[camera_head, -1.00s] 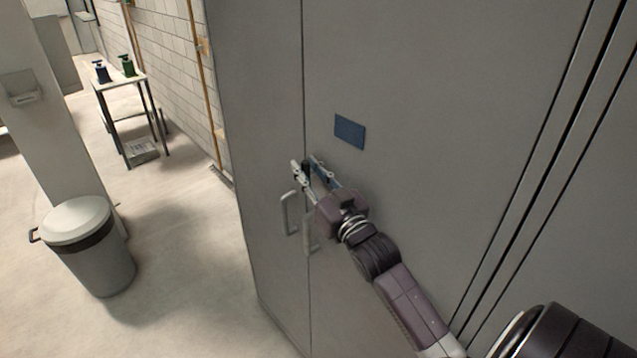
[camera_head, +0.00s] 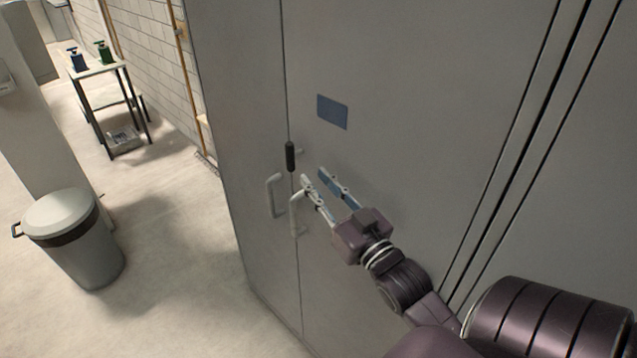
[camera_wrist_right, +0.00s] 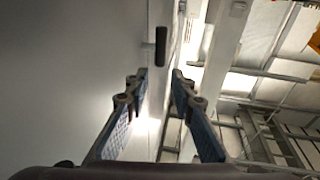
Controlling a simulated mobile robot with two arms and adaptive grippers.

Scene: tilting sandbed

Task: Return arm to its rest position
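My right gripper (camera_head: 314,178) is in front of a grey cabinet (camera_head: 400,90), its two fingers apart with nothing between them. A small dark knob (camera_head: 290,156) on the cabinet's door seam stands just beyond the fingertips, clear of them. The right wrist view shows the same open fingers (camera_wrist_right: 161,74) and the dark knob (camera_wrist_right: 161,46) ahead of them. Two pale door handles flank the seam: the left one (camera_head: 275,195) is fully visible, and the right one (camera_head: 296,213) is beside my finger in the picture. I cannot tell whether they touch. My left gripper does not show.
A blue plate (camera_head: 332,111) is on the cabinet door. A lidded grey bin (camera_head: 85,255) stands on the floor at left. The floor between bin and cabinet is clear.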

